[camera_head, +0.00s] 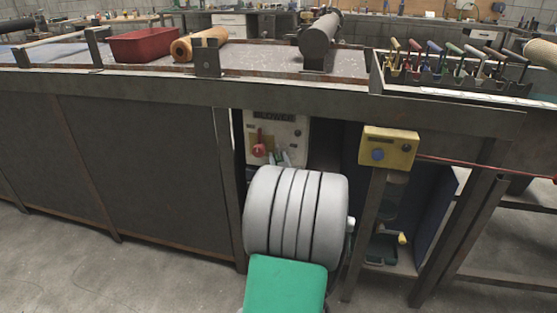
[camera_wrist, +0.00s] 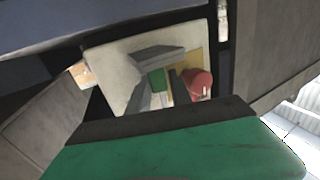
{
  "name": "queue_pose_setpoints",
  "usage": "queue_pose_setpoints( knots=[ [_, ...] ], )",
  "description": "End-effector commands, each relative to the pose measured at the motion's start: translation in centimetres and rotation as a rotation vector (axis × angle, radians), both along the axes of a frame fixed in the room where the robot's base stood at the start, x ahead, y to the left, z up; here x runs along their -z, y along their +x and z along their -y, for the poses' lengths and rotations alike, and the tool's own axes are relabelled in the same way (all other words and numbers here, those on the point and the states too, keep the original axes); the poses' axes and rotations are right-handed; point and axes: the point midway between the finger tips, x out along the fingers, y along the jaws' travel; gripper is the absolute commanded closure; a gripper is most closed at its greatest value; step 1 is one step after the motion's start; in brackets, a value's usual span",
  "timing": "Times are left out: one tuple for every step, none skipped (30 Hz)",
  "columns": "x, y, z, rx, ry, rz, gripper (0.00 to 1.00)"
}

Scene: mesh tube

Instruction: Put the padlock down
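My gripper (camera_wrist: 155,82) is in front of the pale control panel (camera_wrist: 110,60) in the wrist view. Its grey fingers are on either side of a small green block, which looks like the body of the padlock (camera_wrist: 157,80); no shackle can be made out. In the head view my gripper (camera_head: 281,159) is mostly hidden behind my own arm, low on the panel (camera_head: 289,130) marked BLOWER. A red knob or handle (camera_wrist: 197,84) on a yellow plate is just right of the gripper. The red part (camera_head: 259,149) also shows in the head view, left of the fingers.
A yellow box with a blue button (camera_head: 389,149) stands right of the panel on a post. The bench top above holds a red bin (camera_head: 150,45), an orange roll (camera_head: 198,44), a dark cylinder (camera_head: 320,38) and a rack of coloured-handled tools (camera_head: 445,72). Bench legs flank the opening.

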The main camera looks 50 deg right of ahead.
Motion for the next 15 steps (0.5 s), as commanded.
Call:
queue_pose_setpoints(
  knots=[
    [0.0,0.0,0.0,0.000,0.000,0.000,0.71],
    [0.0,0.0,0.0,0.000,0.000,0.000,0.71],
    [0.0,0.0,0.0,0.000,0.000,0.000,0.71],
    [0.0,0.0,0.0,0.000,0.000,0.000,0.71],
    [0.0,0.0,0.0,0.000,0.000,0.000,0.71],
    [0.0,0.0,0.0,0.000,0.000,0.000,0.71],
    [-0.1,0.0,0.0,0.000,0.000,0.000,0.71],
    [-0.2,0.0,0.0,0.000,0.000,0.000,0.71],
    [-0.4,0.0,0.0,0.000,0.000,0.000,0.71],
    [-0.6,0.0,0.0,0.000,0.000,0.000,0.71],
    [-0.5,-0.2,-0.1,0.001,0.000,0.000,0.71],
    [-0.5,-0.7,-0.5,0.003,-0.001,-0.001,0.71],
    [-0.4,-1.2,-0.9,0.003,0.001,0.001,0.71],
    [-0.5,-1.7,-1.4,0.004,-0.001,-0.001,0.71],
    [-0.5,-2.4,-2.1,0.005,-0.001,0.001,0.71]
  ],
)
